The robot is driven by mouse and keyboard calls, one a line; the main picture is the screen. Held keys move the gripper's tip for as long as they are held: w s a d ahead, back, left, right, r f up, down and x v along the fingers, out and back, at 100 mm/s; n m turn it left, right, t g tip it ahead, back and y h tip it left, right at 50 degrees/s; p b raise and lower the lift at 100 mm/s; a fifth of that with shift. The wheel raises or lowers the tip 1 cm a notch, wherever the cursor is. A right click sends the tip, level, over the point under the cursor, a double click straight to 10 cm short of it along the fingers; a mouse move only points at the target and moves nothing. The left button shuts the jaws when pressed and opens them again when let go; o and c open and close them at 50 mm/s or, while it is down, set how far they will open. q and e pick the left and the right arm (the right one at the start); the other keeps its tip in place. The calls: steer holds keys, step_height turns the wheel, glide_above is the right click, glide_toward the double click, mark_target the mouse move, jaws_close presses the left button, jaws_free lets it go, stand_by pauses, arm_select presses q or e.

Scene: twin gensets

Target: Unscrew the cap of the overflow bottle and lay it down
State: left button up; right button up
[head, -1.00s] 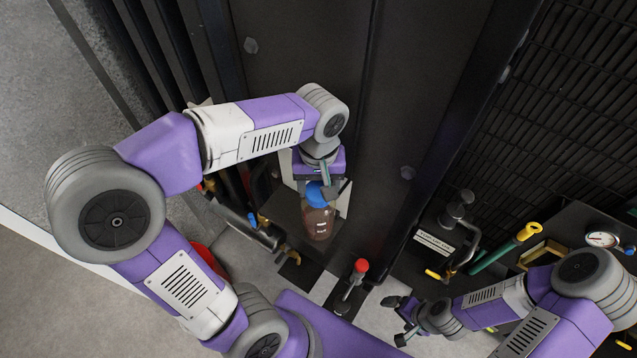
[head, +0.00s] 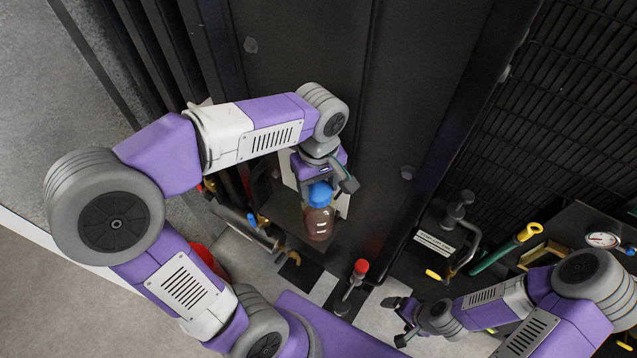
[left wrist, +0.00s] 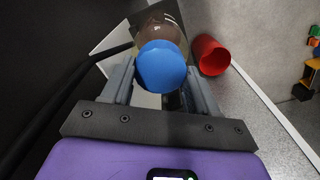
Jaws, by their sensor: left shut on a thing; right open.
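The overflow bottle (head: 318,224) is a see-through bottle with brown liquid and a blue cap (head: 320,193). It stands upright against the dark panel in the head view. My left gripper (head: 325,187) is at the cap, shut on it with a finger on either side. In the left wrist view the cap (left wrist: 162,66) sits between the grey fingers, with the brown bottle (left wrist: 160,27) beyond it. The cap appears still on the bottle's neck; the thread is hidden. My right gripper (head: 402,319) is open and empty at the lower right, away from the bottle.
A red-topped lever (head: 360,267) stands below right of the bottle. Brass valve and pipe parts (head: 279,250) lie to its lower left. A red cylinder (left wrist: 211,56) shows beside the bottle in the left wrist view.

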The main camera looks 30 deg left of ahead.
arm_select(q)
steer(key=n, duration=0.4)
steer(key=shift+w+r, duration=0.1)
steer(key=shift+r, duration=0.1)
steer(key=o, duration=1.1)
steer(key=shift+f, duration=0.1)
steer(key=shift+c, duration=0.4)
steer(key=m, duration=0.3)
steer(key=shift+f, duration=0.15)
steer(key=m, duration=0.3)
steer(key=m+p, duration=0.1)
steer(key=m, duration=0.6)
steer(key=shift+m, duration=0.3)
